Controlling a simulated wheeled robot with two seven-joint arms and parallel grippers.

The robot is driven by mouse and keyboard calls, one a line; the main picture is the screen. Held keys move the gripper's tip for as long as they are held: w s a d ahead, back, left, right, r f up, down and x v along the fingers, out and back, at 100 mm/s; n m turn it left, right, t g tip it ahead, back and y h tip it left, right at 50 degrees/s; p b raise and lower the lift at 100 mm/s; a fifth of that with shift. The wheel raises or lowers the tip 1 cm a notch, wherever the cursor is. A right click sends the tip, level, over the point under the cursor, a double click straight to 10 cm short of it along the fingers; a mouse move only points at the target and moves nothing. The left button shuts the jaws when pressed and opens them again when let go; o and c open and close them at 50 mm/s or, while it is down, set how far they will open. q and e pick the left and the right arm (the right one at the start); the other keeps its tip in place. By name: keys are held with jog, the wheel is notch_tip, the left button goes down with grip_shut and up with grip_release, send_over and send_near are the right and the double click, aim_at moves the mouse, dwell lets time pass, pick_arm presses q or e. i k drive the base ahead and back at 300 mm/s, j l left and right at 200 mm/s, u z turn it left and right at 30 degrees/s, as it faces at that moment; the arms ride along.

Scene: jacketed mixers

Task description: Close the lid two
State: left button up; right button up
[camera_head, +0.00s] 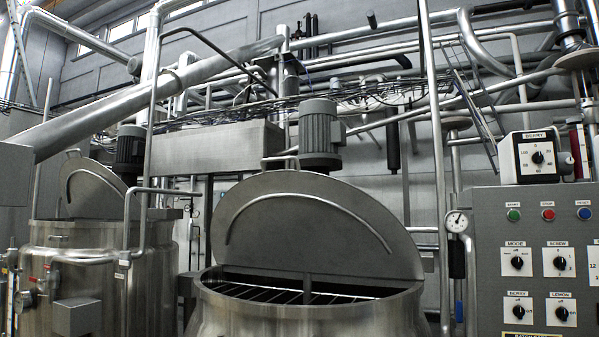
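A steel mixer tank (310,318) stands in the lower middle. Its half-round lid (318,218) is raised and leans back, with a long curved handle bar (305,197) across its face. The opening beneath shows a grate of bars (290,293) over a dark inside. A second tank (100,260) stands at the left, and its lid (92,188) is also raised. No label shows which lid is lid two. Neither of my grippers is in view.
A control panel (530,265) with knobs and buttons stands at the right, with a berry dial box (535,157) on top. A vertical pipe (437,150) and a gauge (456,222) stand between the middle tank and the panel. A motor (318,130) hangs above the middle lid.

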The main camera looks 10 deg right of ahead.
aim_at(298, 220)
jog(key=i+j+z, duration=0.45)
jog(key=i+j, duration=0.25)
